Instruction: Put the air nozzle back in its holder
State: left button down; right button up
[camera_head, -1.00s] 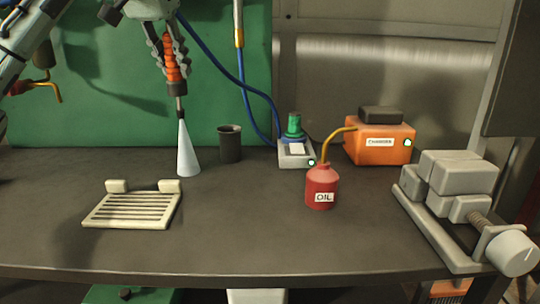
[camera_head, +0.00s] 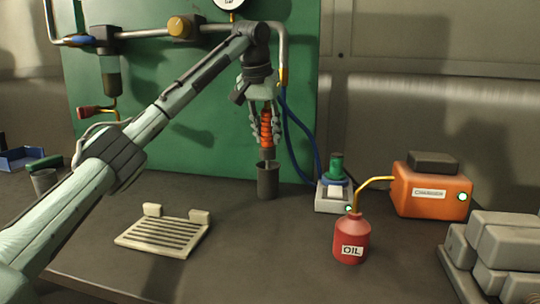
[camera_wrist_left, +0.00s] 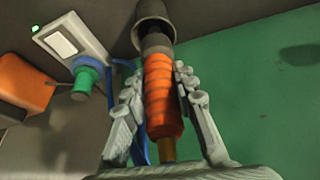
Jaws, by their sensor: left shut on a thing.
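The air nozzle (camera_head: 267,128) has an orange ribbed grip and a grey lower part. My left gripper (camera_head: 266,138) is shut on the orange grip, fingers on both sides, and holds it upright. The holder is a dark round cup (camera_head: 268,182) standing on the bench below. The left wrist view shows the orange grip (camera_wrist_left: 160,95) between the fingers (camera_wrist_left: 162,100), with the grey end entering the cup (camera_wrist_left: 153,25). Whether it rests on the bottom cannot be seen. My right gripper is not in view.
A slatted cream tray (camera_head: 160,236) lies front left of the cup. A grey box with a green knob (camera_head: 334,185), a red oil can (camera_head: 351,241) and an orange box (camera_head: 430,190) stand to the right. A blue hose (camera_head: 300,130) hangs behind the gripper.

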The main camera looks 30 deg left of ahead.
aim_at(268, 146)
pick_arm(q)
notch_tip(268, 146, down, 4)
jog(key=shift+f, duration=0.1)
jog(key=shift+d, duration=0.1)
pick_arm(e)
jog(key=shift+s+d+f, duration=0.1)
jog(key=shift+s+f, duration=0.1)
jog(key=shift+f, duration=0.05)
pick_arm(q)
jog(key=c, duration=1.2)
grip_release()
jog(key=shift+f, duration=0.1)
jog(key=shift+s+r, duration=0.1)
jog(key=shift+r, duration=0.4)
jog(key=shift+v, duration=5.65)
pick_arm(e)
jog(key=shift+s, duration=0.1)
